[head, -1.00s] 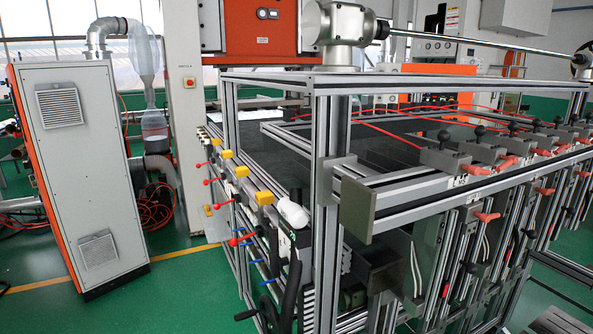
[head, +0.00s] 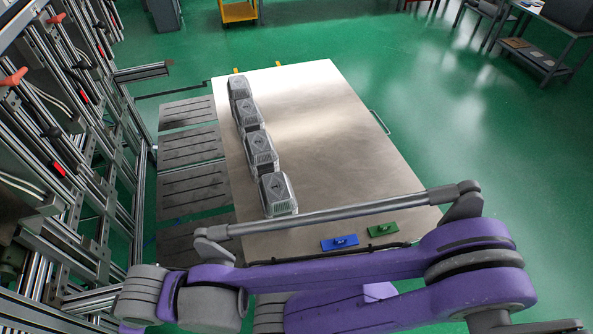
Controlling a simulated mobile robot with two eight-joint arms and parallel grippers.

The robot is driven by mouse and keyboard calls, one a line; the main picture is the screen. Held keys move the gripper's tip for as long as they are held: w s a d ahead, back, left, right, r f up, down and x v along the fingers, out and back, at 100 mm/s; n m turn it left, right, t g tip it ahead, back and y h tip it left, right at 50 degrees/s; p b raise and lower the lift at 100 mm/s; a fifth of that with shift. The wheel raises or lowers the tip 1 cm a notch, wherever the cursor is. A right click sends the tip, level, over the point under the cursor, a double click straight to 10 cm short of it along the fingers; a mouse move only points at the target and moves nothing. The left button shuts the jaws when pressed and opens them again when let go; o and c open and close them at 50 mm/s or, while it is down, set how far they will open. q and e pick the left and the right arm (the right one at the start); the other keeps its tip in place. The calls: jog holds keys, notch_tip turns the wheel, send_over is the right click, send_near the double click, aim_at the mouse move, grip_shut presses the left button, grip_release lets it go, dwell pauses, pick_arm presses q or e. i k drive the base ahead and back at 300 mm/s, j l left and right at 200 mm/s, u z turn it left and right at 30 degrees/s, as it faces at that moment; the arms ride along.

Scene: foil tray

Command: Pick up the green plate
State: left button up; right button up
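The green plate (head: 383,229) is a small flat rectangle with a raised part on top. It lies on the near right part of the metal table (head: 335,125) in the head view. A similar blue plate (head: 340,242) lies just left of it, apart from it. One of my purple and grey arms crosses the bottom of the view, in front of the table's near edge. Neither gripper shows, and the green plate appears untouched.
Several foil trays with clear lids (head: 262,153) stand in a row along the table's left side. A machine frame (head: 60,130) and grey floor panels (head: 190,147) are at left.

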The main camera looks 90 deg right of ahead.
aim_at(379, 230)
jog(key=k+j, duration=0.4)
jog(key=k+j+z, duration=0.25)
jog(key=k, duration=0.15)
jog(key=k+j+z, duration=0.25)
jog(key=k, duration=0.15)
jog(key=l+z, duration=0.1)
jog(key=z, duration=2.3)
